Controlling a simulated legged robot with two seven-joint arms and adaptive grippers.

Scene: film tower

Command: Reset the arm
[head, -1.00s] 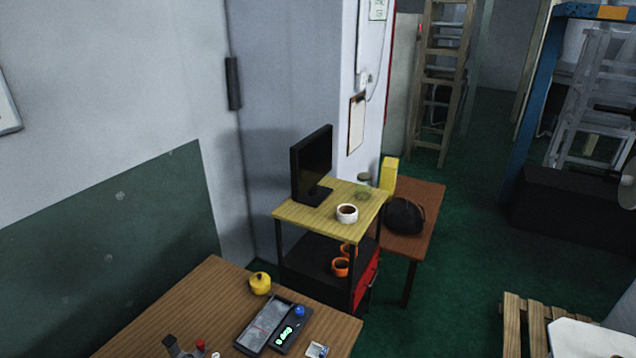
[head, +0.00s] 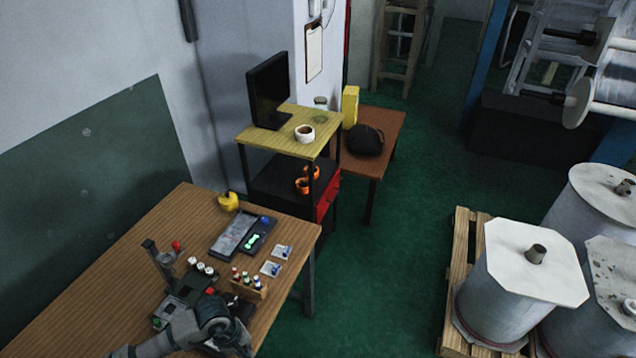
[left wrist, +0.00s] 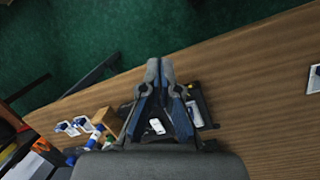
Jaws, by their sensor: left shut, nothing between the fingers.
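My left arm comes in at the bottom left of the head view, low over the near part of the wooden table (head: 75,285). Its fingers are hard to make out there. In the left wrist view my left gripper (left wrist: 160,70) points out over the table, with its fingertips together and nothing between them. A small dark tray with a white item (left wrist: 157,127) shows behind and between its fingers. My right gripper is in neither current view.
A yellow-topped shelf (head: 265,140) stands behind. Large film rolls (head: 520,285) stand at right on a pallet (head: 455,290). Green floor lies clear between.

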